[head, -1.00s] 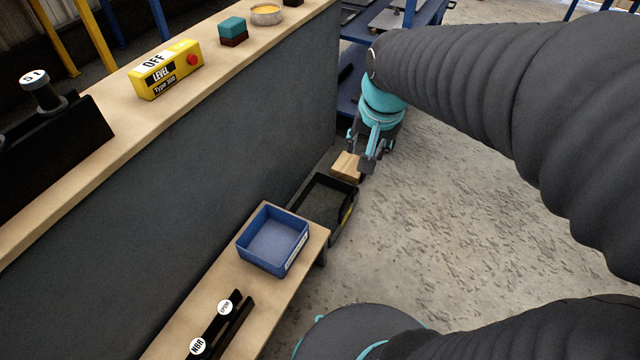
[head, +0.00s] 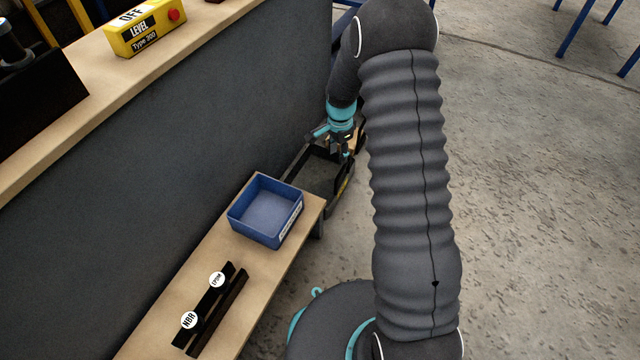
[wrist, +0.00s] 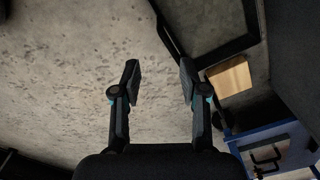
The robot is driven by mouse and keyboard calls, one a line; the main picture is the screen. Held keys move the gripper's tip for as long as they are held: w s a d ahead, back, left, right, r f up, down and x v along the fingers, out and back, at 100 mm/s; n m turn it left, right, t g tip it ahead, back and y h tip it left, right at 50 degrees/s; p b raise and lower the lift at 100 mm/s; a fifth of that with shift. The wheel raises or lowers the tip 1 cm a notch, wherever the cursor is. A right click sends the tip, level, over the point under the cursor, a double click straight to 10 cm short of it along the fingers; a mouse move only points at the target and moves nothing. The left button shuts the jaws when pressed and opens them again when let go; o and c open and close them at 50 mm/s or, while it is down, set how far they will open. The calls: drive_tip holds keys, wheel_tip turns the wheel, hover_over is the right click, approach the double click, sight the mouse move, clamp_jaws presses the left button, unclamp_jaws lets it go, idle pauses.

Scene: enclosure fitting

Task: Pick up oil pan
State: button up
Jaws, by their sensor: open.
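No thing in view is clearly marked as the oil pan. A black open tray (head: 318,178) lies on the floor beyond the low bench and looks empty; it may be the oil pan. Its dark rim also shows in the wrist view (wrist: 228,50), at upper right. My gripper (head: 334,146) is over or near the tray's far end in the head view. In the wrist view my gripper (wrist: 158,82) has its fingers spread with only bare floor between them. The tray's rim is to the right of the fingers there. The gap between gripper and tray cannot be judged.
A wooden block (wrist: 230,77) lies beside the tray rim. A blue-framed cart (wrist: 275,150) is at lower right. The low bench (head: 190,275) holds a blue bin (head: 265,213) and dark bars labelled NBR and EPDM.

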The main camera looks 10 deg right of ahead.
sight(336, 183)
drive_tip(key=shift+m, duration=0.4)
drive_tip(key=f+b, duration=0.1)
drive_tip(key=f, duration=1)
drive_tip(key=shift+w, duration=0.2)
drive_tip(key=shift+d+f+b, duration=0.1)
drive_tip(key=shift+f+b, duration=0.3)
drive_tip(key=shift+f, duration=3)
clamp_jaws()
drive_tip(key=shift+r, duration=0.1)
